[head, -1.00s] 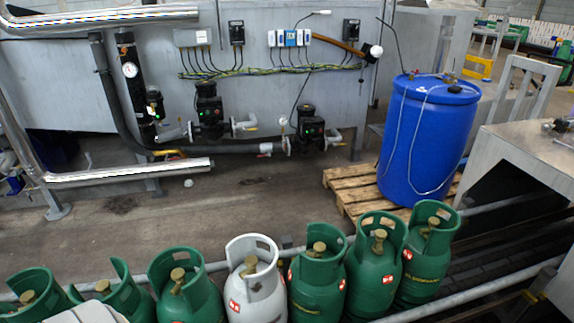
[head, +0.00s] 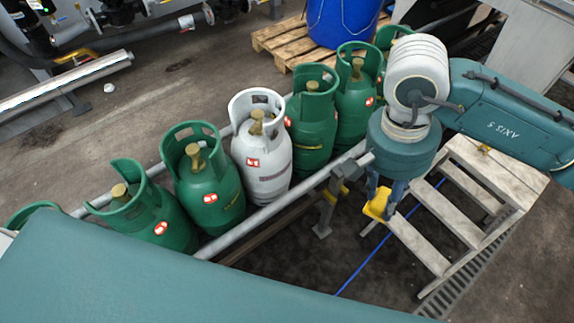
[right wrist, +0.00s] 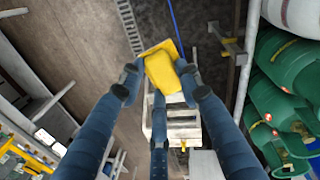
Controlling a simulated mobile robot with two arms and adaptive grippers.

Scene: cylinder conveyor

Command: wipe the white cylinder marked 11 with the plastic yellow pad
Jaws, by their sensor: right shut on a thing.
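The white cylinder (head: 264,165) stands upright in a row of green cylinders in the head view. It has a small red and white label whose number I cannot read. The yellow pad (head: 377,205) is held by my right gripper (head: 384,194), to the right of the white cylinder and apart from it, beyond the rail. In the right wrist view the fingers (right wrist: 160,76) are closed around the yellow pad (right wrist: 164,72). Part of a white cylinder (right wrist: 296,14) shows at that view's upper right. My left gripper is not in view.
Green cylinders (head: 207,192) stand close on both sides of the white one. A metal rail (head: 285,203) runs along their near side. Pale wooden steps (head: 440,225) stand right of the pad. A blue drum (head: 340,20) on a pallet (head: 280,42) is behind the row.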

